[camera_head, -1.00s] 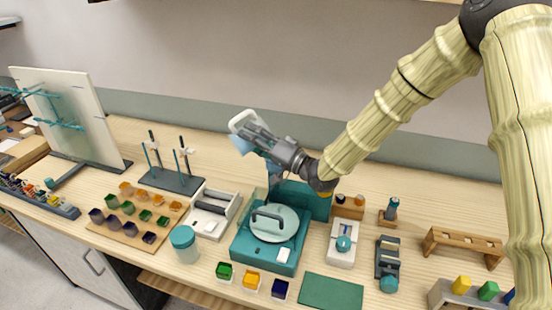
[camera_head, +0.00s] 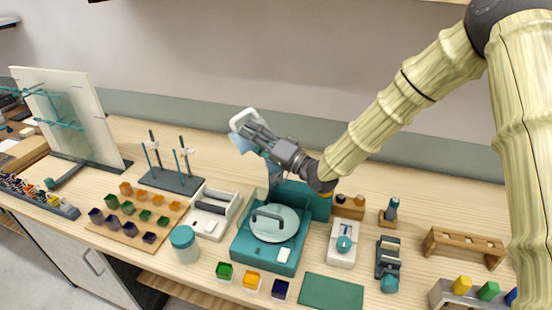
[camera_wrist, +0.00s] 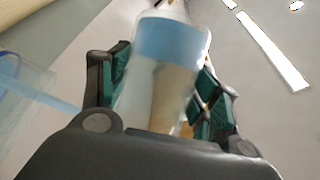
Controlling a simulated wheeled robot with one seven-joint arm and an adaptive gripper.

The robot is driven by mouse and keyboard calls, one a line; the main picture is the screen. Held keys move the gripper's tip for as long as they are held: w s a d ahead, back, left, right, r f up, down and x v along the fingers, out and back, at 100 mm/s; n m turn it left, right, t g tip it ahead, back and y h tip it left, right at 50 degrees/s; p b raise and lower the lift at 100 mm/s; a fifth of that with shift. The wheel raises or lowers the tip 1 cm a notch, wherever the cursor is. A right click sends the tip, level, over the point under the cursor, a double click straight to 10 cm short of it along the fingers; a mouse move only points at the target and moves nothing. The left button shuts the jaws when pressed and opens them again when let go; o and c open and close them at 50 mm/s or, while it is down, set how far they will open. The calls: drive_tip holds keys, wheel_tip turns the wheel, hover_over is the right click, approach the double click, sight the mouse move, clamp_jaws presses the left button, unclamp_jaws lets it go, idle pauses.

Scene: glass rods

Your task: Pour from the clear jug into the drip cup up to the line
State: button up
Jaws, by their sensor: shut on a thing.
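My gripper (camera_head: 262,138) is shut on the clear jug (camera_head: 243,117) and holds it in the air, above the back of the teal machine. The jug is tilted, and light blue liquid shows at its lower left. In the wrist view, the jug (camera_wrist: 165,85) stands between both finger pads, with a blue band near its far end. A clear vessel with a blue rim (camera_wrist: 25,85) shows at the left edge, apart from the jug; I cannot tell whether it is the drip cup. A pale blue strip crosses it. No fill line is readable.
A teal machine (camera_head: 240,247) with a round handled lid stands below my gripper. A teal-lidded jar (camera_head: 185,245), small color cups on a wooden board (camera_head: 100,222) and rod stands (camera_head: 172,181) are to the left. Small fixtures, including a wooden rack (camera_head: 462,243), crowd the right.

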drive_tip(key=n, duration=0.1)
drive_tip(key=n+g+h+p, duration=0.1)
drive_tip(key=n, duration=0.1)
drive_tip(key=shift+w+d+r, duration=0.15)
drive_tip(key=shift+w+d, duration=0.05)
drive_tip(key=shift+d, duration=0.15)
drive_tip(key=shift+w+d+n+g+h, duration=0.15)
drive_tip(key=shift+n+g+h, duration=0.15)
drive_tip(key=shift+n, duration=0.25)
drive_tip(key=shift+w+d+n+g+h, duration=0.1)
drive_tip(key=shift+w+n+g+h, duration=0.15)
drive_tip(key=shift+n, duration=0.3)
drive_tip(key=n+h, duration=0.1)
drive_tip(key=n+p, duration=0.1)
drive_tip(key=shift+w+d+n+h, duration=0.3)
drive_tip(key=shift+w+h, duration=0.05)
drive_tip(key=shift+w+d+n+g+h, duration=0.1)
drive_tip(key=shift+d+n+g+h, duration=0.15)
drive_tip(key=shift+n+h, duration=0.5)
drive_tip(key=s+a+r, duration=0.2)
drive_tip(key=s+a, duration=0.1)
drive_tip(key=s, duration=0.6)
drive_tip(key=shift+s+r+p, duration=0.25)
drive_tip(key=shift+r+p, duration=0.1)
